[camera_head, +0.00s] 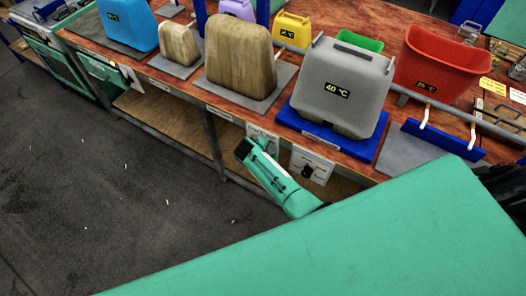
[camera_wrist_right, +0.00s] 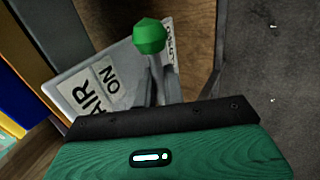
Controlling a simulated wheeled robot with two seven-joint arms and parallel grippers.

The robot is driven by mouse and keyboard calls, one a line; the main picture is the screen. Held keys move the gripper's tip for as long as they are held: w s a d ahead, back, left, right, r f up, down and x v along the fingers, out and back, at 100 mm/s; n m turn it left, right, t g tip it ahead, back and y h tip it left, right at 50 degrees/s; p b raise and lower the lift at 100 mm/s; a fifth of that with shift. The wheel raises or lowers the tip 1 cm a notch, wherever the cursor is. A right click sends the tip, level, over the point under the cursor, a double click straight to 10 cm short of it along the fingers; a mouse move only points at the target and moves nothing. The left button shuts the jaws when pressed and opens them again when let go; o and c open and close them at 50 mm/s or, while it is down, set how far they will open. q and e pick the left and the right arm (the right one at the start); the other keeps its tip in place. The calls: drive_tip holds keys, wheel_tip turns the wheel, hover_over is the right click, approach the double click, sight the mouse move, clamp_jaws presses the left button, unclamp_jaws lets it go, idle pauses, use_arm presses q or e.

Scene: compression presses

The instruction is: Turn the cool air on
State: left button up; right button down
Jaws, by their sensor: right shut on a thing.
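My right gripper (camera_head: 244,150) is at the front edge of the bench, beside a white switch panel (camera_head: 262,132). In the right wrist view, a grey panel (camera_wrist_right: 75,78) carries a label reading "AIR ON", and the rest of its lettering is cut off or covered. A lever with a green knob (camera_wrist_right: 149,36) stands out from this panel. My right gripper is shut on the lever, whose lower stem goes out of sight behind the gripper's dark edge. The fingertips are hidden. My left gripper is in neither view.
A second white panel with a black knob (camera_head: 308,170) is just right of the gripper. Above stand a grey press block (camera_head: 345,88) marked 40 °C, wooden blocks (camera_head: 240,55) and a red bin (camera_head: 440,65).

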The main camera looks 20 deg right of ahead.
drive_tip(key=shift+r, duration=0.1)
idle(0.4)
drive_tip(key=c, duration=1.6)
unclamp_jaws()
drive_tip(key=v, duration=1.3)
drive_tip(key=shift+a+r+b, duration=0.3)
drive_tip(key=shift+b, duration=0.05)
